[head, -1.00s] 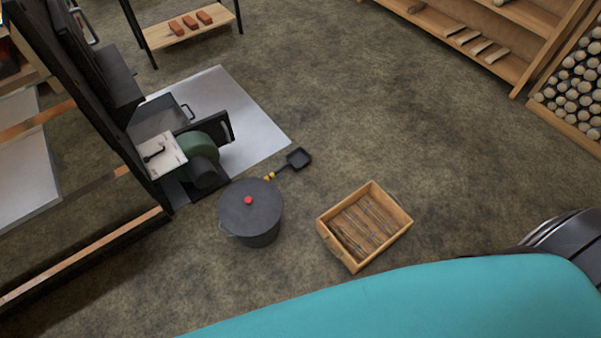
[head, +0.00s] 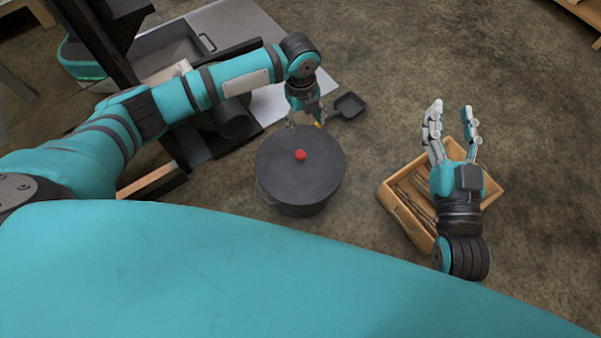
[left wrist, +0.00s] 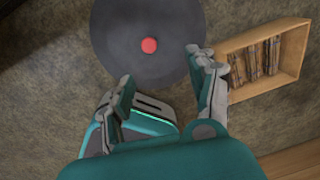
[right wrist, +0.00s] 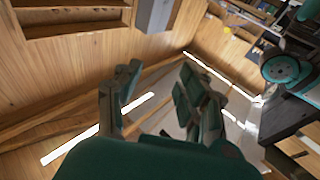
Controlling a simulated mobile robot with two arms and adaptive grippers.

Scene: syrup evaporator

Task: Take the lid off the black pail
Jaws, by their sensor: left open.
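The black pail (head: 298,200) stands upright on the floor with its dark round lid (head: 310,178) on top. A red knob (head: 300,155) sits at the lid's middle. In the left wrist view the lid (left wrist: 150,65) and the red knob (left wrist: 149,45) show ahead of the fingers. My left gripper (head: 307,122) is open and empty at the lid's far edge, apart from the knob; its fingers also show in the left wrist view (left wrist: 160,65). My right gripper (head: 453,120) is open and empty, right of the pail above the wooden crate.
A wooden crate (head: 400,212) holding thin sticks stands right of the pail. A small black shovel (head: 349,104) lies behind the pail. A dark metal frame and a grey sheet (head: 265,103) are at the left. Open floor lies at the upper right.

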